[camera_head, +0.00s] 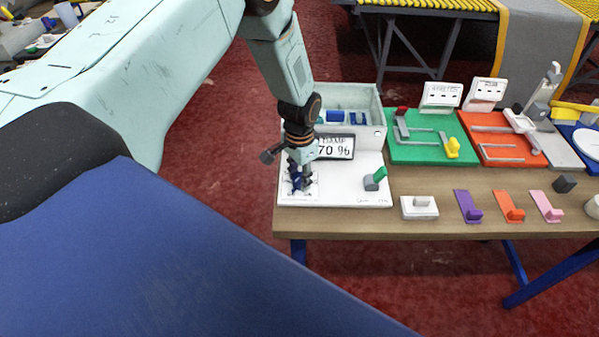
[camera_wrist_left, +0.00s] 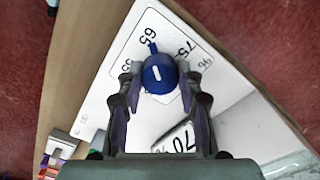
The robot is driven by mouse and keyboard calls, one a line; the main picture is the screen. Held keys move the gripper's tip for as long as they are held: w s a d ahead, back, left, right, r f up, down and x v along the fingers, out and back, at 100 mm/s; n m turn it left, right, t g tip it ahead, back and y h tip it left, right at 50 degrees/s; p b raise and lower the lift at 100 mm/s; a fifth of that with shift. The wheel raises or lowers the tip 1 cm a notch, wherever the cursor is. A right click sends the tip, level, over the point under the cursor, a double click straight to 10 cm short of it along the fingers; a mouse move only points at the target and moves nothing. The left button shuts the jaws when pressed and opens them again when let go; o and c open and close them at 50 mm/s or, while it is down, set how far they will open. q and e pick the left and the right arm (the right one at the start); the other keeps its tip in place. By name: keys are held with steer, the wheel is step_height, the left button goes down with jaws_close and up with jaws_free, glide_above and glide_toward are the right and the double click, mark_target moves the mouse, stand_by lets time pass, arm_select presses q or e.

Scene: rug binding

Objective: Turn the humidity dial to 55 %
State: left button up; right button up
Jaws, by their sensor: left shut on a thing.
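The blue humidity dial (camera_wrist_left: 158,74) sits on a white panel (camera_wrist_left: 220,100) with a printed scale; 65, 75 and part of 55 can be read. My left gripper (camera_wrist_left: 160,72) is shut on the dial, one finger on each side. In the head view the left gripper (camera_head: 300,180) points down onto the left front of the white unit (camera_head: 340,193) and hides most of the dial. The display (camera_head: 336,147) reads 70 %, its upper line partly covered. My right gripper is in neither view.
A green-handled lever (camera_head: 376,178) stands right of the dial on the same unit. A white open bin (camera_head: 368,117) is behind. Green (camera_head: 425,153) and orange (camera_head: 490,122) boards lie to the right. Several coloured hooks line the table's front (camera_head: 440,224).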

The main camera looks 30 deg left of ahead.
arm_select(q)
steer(key=n+p, duration=0.1)
steer(key=n, duration=0.2)
steer(key=n+p, duration=0.1)
steer(key=n, duration=0.3)
steer(key=shift+w+r, duration=0.2)
steer(key=n+p, duration=0.1)
steer(key=n, duration=0.2)
steer(key=shift+n, duration=0.4)
steer(key=shift+n+p, duration=0.7)
steer(key=shift+n, duration=0.9)
steer(key=shift+w+n, duration=0.1)
steer(key=shift+n, duration=0.2)
steer(key=o, duration=1.2)
steer(key=shift+s+f, duration=0.15)
steer(key=shift+s, duration=0.1)
steer(key=shift+c, duration=0.2)
steer(key=shift+d, duration=0.1)
step_height(320, 180, up, 12)
